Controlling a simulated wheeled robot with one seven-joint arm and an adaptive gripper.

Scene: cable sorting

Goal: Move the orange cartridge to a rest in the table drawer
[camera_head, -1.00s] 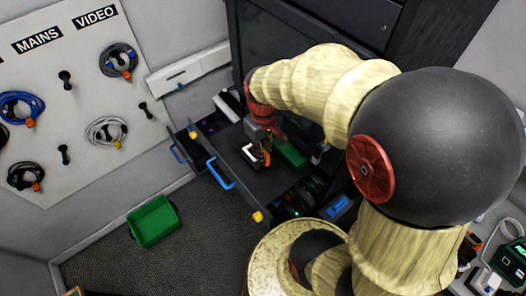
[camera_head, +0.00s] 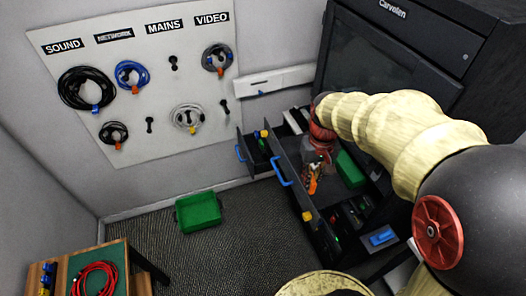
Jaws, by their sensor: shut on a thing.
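The orange cartridge (camera_head: 313,187) shows as a small upright orange shape at the lower end of my gripper (camera_head: 318,168), over an open dark drawer (camera_head: 303,196) with a blue handle. My gripper is shut on it; the fingers are small and partly hidden by the wrist. I cannot tell whether the cartridge touches the surface below. A small wooden table (camera_head: 117,258) with a green top stands at the lower left. No open drawer of this table can be clearly made out.
A green box (camera_head: 350,168) sits right of my gripper. A narrower open drawer (camera_head: 256,152) is to the left. A green bin (camera_head: 198,212) stands on the carpet. A red cable (camera_head: 95,280) lies on the table. Cables hang on the wall board (camera_head: 150,85).

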